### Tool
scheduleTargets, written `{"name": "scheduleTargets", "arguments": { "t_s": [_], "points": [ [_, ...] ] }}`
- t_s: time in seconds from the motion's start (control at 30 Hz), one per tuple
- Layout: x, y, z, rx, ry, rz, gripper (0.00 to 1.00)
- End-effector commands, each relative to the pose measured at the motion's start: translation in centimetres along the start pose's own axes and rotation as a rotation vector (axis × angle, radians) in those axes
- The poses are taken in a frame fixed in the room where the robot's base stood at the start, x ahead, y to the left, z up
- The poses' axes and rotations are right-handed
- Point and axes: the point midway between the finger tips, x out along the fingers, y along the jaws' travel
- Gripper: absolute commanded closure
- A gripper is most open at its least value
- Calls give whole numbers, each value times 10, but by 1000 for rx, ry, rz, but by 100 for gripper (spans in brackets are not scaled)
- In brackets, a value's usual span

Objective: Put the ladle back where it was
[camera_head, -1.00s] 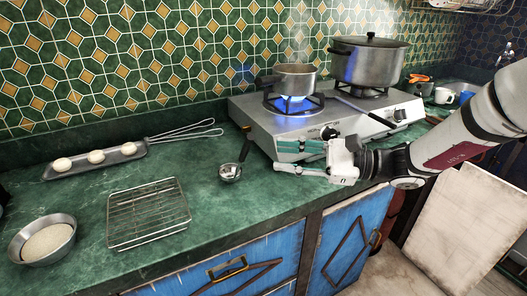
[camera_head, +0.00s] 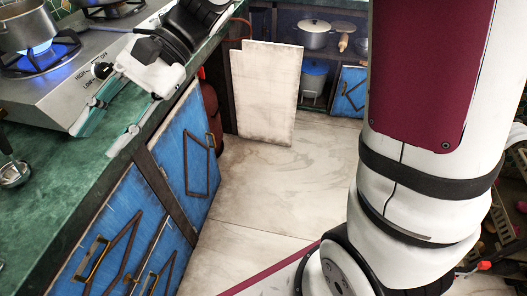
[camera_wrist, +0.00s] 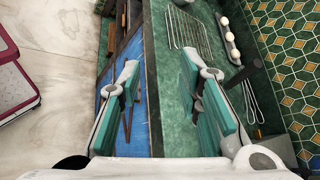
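The ladle (camera_head: 14,172) lies on the green counter at the left edge of the head view. Its steel bowl shows there, and its dark handle runs up and out of the picture. In the wrist view a dark bar (camera_wrist: 244,75), likely its handle, shows beside my right finger; I cannot make out the bowl. My gripper (camera_head: 103,132) is over the counter's front edge, to the right of the ladle and apart from it. In the wrist view my gripper (camera_wrist: 165,75) has its two teal-padded fingers wide apart with nothing between them.
The gas hotplate (camera_head: 75,88) has a lit burner under a small pot (camera_head: 25,28). Blue cabinet doors (camera_head: 185,150) are below the counter.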

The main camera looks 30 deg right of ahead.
Motion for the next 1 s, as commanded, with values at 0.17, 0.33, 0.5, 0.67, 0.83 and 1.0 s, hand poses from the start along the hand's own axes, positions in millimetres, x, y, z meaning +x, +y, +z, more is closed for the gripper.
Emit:
{"name": "scheduleTargets", "arguments": {
  "t_s": [0.17, 0.33, 0.5, 0.67, 0.83, 1.0],
  "points": [
    [-22, 58, 38, -140, 175, 212, 68],
    [-48, 116, 63, -255, 341, 405, 68],
    [-79, 173, 82, -353, 509, 590, 68],
    [-106, 219, 94, -427, 651, 742, 68],
    [-126, 248, 100, -469, 747, 843, 68],
    [-133, 257, 102, -481, 776, 879, 68]
  ]
}}
